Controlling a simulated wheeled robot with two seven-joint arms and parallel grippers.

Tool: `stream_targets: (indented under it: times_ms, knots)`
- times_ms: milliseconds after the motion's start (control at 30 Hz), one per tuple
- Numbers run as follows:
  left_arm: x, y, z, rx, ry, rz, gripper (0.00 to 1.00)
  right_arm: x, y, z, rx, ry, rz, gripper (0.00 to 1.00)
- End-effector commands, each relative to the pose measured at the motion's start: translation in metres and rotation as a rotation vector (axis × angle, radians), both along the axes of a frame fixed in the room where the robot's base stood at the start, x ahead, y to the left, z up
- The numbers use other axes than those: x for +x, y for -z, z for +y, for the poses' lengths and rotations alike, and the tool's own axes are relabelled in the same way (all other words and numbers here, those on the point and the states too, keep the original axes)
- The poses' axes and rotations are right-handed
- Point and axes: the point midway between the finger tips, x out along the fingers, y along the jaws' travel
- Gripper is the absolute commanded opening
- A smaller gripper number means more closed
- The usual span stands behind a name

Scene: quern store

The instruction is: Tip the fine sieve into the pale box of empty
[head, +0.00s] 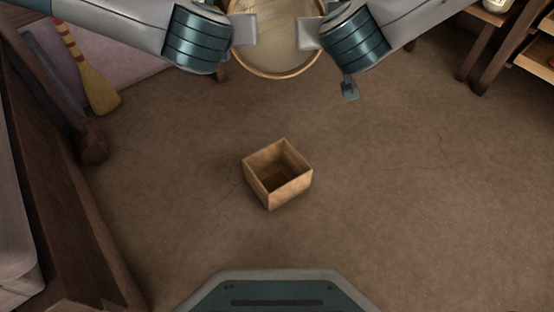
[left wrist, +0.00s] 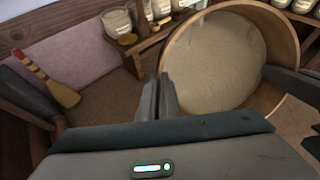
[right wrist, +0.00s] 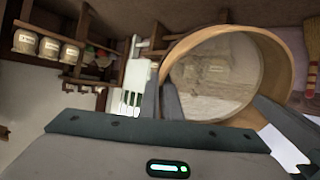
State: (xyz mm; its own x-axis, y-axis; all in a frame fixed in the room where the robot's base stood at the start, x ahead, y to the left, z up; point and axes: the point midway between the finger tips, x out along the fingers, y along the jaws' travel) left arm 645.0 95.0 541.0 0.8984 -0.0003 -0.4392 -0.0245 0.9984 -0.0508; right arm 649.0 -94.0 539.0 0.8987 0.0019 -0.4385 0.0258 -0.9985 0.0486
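The fine sieve (head: 280,40), a round wooden hoop with a pale beige inside, is at the top of the head view, cut by its edge. It also shows in the left wrist view (left wrist: 215,60) and right wrist view (right wrist: 215,75). I cannot tell whether the pale surface is bare mesh or a layer of meal. My left gripper (head: 248,30) and right gripper (head: 308,33) hold the sieve between them from opposite sides; the exact contacts are partly hidden. The pale box (head: 278,178), square, open-topped and tan, stands on the floor below, apart from the sieve. It looks empty.
A broom (head: 92,80) leans at the upper left by dark wooden furniture (head: 65,200). Wooden shelving (head: 490,45) stands at the upper right. Labelled jars (left wrist: 118,22) stand on a shelf beyond the sieve. The floor around the box is clear.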

Motion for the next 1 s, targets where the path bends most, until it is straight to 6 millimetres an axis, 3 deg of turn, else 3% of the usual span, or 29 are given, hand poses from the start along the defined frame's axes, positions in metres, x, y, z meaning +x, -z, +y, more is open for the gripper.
stream_targets:
  times_ms: [267,600,1000]
  knots:
    - [0.004,0.002,0.007,0.003,-0.019,0.014,0.0,0.002,0.004,-0.006,-0.004,0.016,0.019,0.0]
    - [0.015,0.02,0.007,0.002,-0.021,0.152,0.0,0.013,0.021,-0.006,-0.003,0.016,0.155,0.0]
    - [0.016,0.023,0.007,0.002,-0.02,0.174,0.0,0.014,0.025,-0.007,-0.005,0.017,0.177,0.0]
